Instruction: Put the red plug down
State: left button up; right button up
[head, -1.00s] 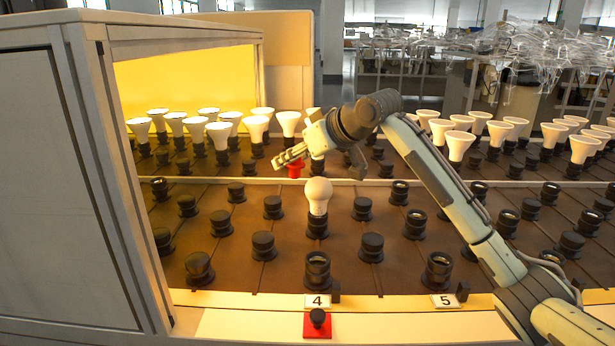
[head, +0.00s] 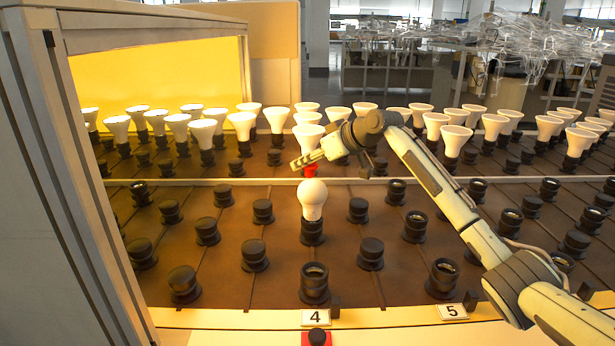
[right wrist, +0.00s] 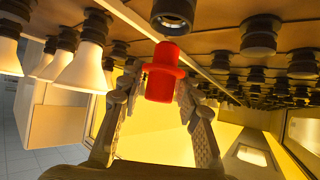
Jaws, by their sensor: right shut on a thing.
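The red plug (head: 311,172) is held by my right gripper (head: 306,161), just behind the round white bulb in the head view. In the right wrist view the red plug (right wrist: 165,75) sits between the two fingers of the gripper (right wrist: 162,90), which are shut on it. It has a wide flange and a narrower end pointing at a dark round socket (right wrist: 173,14). In the picture a small gap seems to lie between plug and socket. The bulb partly blocks what is below the plug in the head view. My left gripper is not in view.
The round bulb (head: 312,200) stands in a socket in front of the gripper. Rows of black sockets and capped ones fill the brown board (head: 230,285). Lit white cone bulbs (head: 203,131) stand behind. A grey cabinet wall (head: 30,200) closes the left side.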

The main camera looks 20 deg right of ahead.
aim_at(308, 175)
notch_tip(308, 175, down, 4)
jog(key=shift+f, duration=0.1)
jog(key=o, duration=1.1)
jog(key=v, duration=1.2)
